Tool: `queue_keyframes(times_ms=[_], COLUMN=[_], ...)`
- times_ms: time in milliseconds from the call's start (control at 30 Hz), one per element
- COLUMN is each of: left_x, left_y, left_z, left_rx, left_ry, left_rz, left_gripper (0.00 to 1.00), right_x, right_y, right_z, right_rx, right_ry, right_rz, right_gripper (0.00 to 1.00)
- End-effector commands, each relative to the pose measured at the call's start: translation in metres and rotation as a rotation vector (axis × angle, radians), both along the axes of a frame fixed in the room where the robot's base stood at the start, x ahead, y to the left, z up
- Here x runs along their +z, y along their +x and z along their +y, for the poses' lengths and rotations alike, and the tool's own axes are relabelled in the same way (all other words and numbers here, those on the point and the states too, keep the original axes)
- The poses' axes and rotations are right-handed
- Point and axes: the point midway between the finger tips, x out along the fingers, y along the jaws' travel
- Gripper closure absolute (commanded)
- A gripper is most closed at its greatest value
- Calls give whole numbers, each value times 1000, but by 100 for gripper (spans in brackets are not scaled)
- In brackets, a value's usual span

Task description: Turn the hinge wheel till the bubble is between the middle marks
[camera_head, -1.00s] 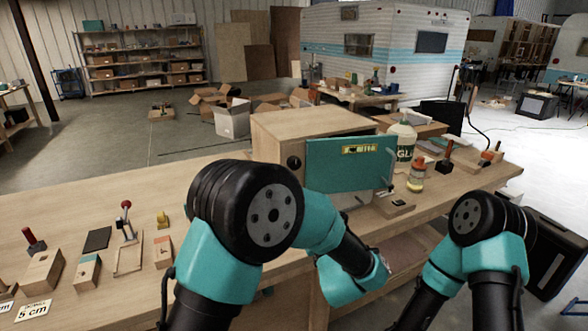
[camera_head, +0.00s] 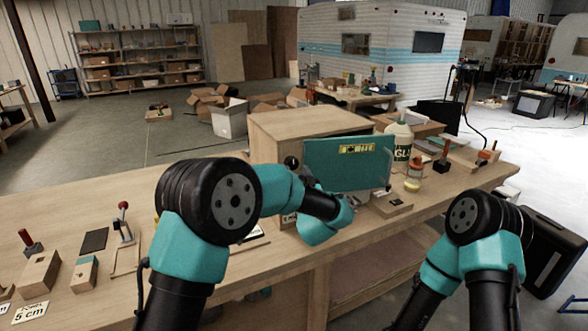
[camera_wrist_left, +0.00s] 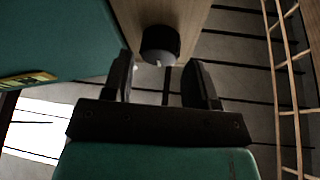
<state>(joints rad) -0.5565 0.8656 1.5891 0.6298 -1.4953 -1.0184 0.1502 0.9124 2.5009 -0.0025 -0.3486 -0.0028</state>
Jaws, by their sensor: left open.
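A wooden cabinet (camera_head: 300,125) stands on the bench with its teal door (camera_head: 330,178) across the front. A yellow level strip (camera_head: 357,148) is on the door; its bubble and marks are too small to read. The black round hinge wheel (camera_head: 291,161) sits on the cabinet's front at left. In the left wrist view the wheel (camera_wrist_left: 160,45) is just beyond my left gripper (camera_wrist_left: 160,72). That gripper is open and empty, the wheel about in line with the gap between its fingers. The head view mostly hides this gripper behind my arm. My right gripper is out of view.
Several small wooden fixtures, including a red-knobbed one (camera_head: 124,222), are at the bench's left. The bench left of the cabinet is mostly clear.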

Motion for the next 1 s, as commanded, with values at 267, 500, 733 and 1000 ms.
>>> queue_keyframes(times_ms=[267,500,733,1000], left_x=[8,8,8,8], left_y=[19,20,20,19], left_z=[6,6,6,6], left_rx=[0,0,0,-1], left_ry=[0,0,0,-2], left_rz=[1,1,1,-1], left_gripper=[47,47,67,81], right_x=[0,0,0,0], right_y=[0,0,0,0], right_z=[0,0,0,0], right_rx=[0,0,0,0], right_ry=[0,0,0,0], right_rz=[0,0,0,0], right_gripper=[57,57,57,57])
